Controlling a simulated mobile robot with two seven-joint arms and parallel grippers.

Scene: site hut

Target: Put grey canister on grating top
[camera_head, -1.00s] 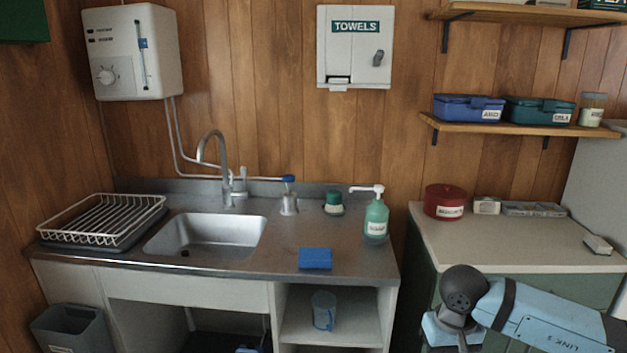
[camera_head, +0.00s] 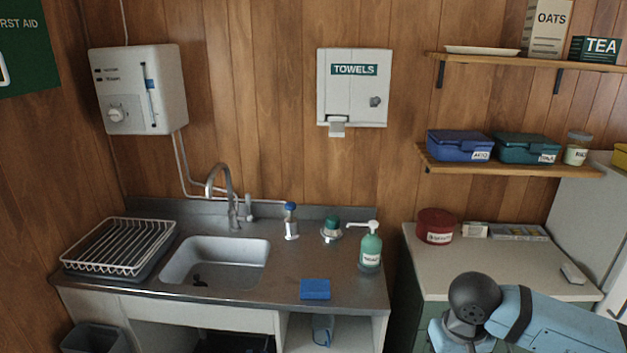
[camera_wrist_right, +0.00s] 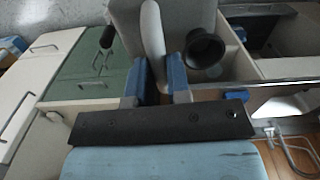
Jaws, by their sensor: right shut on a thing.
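In the right wrist view my right gripper (camera_wrist_right: 161,85) has its blue fingers closed on a pale grey upright part, like a handle, of the grey canister (camera_wrist_right: 188,18). The canister's grey body fills the top middle of that view, and its far end is cut off by the frame. A dark round mouth or cap shows at its right. In the head view only my right arm shows, at the lower right; its gripper and the canister are out of frame. I cannot make out any surface that is plainly a grating top. My left gripper is in neither view.
A steel sink counter (camera_head: 230,287) holds a white wire dish rack (camera_head: 118,245), a blue sponge (camera_head: 315,289) and a soap bottle (camera_head: 370,250). To its right, a pale worktop (camera_head: 480,268) carries a red tin (camera_head: 435,226) and has bare room in front. Shelves hang above it.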

